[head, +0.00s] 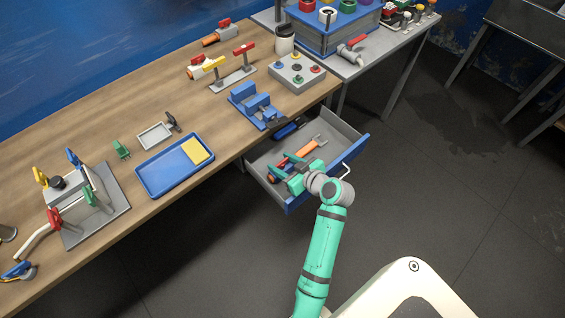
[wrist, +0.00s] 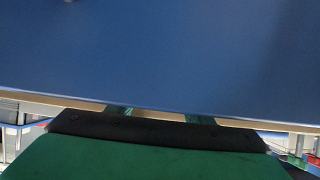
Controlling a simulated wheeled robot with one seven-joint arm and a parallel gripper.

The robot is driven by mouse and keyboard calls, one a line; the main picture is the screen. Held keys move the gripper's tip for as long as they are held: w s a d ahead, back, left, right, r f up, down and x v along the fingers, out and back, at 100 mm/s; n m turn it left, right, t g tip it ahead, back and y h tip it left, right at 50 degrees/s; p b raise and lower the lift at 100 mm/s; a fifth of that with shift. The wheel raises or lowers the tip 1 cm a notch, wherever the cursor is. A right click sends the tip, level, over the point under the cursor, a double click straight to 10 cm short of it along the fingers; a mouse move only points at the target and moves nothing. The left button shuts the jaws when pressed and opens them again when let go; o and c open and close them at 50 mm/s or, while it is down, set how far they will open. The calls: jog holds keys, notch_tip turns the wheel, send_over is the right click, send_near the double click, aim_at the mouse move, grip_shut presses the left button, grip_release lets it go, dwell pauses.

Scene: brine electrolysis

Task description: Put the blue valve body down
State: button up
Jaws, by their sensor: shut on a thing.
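My gripper (head: 290,171) is low over the open drawer (head: 350,157) at the table's front edge, with its fingers toward the drawer's left side. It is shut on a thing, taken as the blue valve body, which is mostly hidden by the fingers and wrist. A red part and a dark part show close by the fingertips; I cannot tell whether they belong to it. In the wrist view, my fingers (wrist: 160,116) are partly hidden behind the dark bar of my gripper. A broad blue surface (wrist: 160,55) fills the rest, and I cannot tell what it is.
An orange wrench (head: 312,146) lies in the drawer, with a dark blue item (head: 285,131) near its back. A blue vise (head: 254,106) and a blue tray (head: 160,177) with a yellow block (head: 196,150) stand on the table (head: 110,113).

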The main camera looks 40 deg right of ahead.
jog(key=shift+f, duration=0.1)
jog(key=o, duration=1.6)
jog(key=shift+c, duration=0.2)
jog(key=shift+s+r, duration=0.2)
jog(key=shift+r, duration=0.05)
jog(key=v, duration=1.1)
jog(key=shift+s+r, duration=0.1)
jog(key=shift+s, duration=0.2)
